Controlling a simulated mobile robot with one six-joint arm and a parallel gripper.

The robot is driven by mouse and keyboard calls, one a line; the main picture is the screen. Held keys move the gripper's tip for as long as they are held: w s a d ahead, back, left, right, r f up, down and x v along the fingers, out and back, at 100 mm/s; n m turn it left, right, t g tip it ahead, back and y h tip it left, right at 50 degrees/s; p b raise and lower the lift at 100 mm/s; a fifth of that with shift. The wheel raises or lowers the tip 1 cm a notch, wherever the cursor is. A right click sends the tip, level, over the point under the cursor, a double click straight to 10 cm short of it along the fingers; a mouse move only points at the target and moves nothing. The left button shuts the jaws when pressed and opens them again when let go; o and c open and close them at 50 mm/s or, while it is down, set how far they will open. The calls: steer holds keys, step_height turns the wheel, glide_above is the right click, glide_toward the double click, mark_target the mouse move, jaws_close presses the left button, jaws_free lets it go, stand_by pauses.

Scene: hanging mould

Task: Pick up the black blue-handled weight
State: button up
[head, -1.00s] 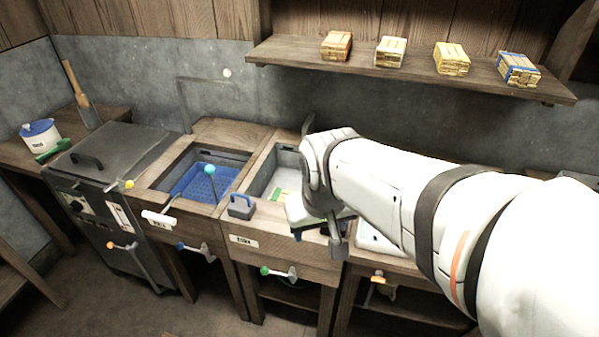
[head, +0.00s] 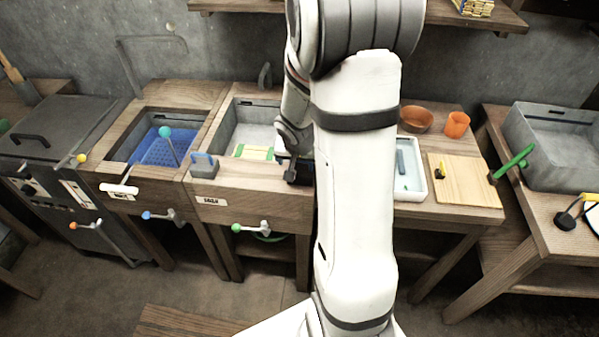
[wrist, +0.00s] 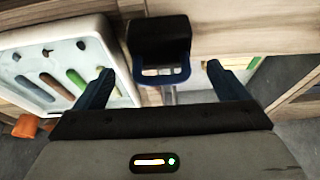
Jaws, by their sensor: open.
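In the wrist view the black weight (wrist: 158,36) with its blue handle (wrist: 163,77) rests on a wooden surface. My gripper (wrist: 159,70) is open and empty, its two dark blue fingers spread to either side of the handle. I see no contact between fingers and weight. In the head view my gripper (head: 290,170) is low over the bench, just right of the pale basin, and my arm hides much of it. I cannot make out the black weight clearly there.
A grey block with a blue handle (head: 204,166) sits on the basin's front ledge. The pale basin (head: 240,130) holds green-and-yellow strips. A white tray (head: 413,180) with coloured tools is right of my arm, beside a wooden board (head: 465,180). A blue-lined box (head: 180,150) is further left.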

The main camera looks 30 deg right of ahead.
mark_target(301, 168)
steer(key=b+x, duration=0.1)
steer(key=x, duration=0.4)
steer(key=shift+a+f+b, duration=0.1)
steer(key=shift+f+b, duration=0.2)
steer(key=shift+b, duration=0.05)
steer(key=shift+r, duration=0.1)
steer(key=c, duration=1.4)
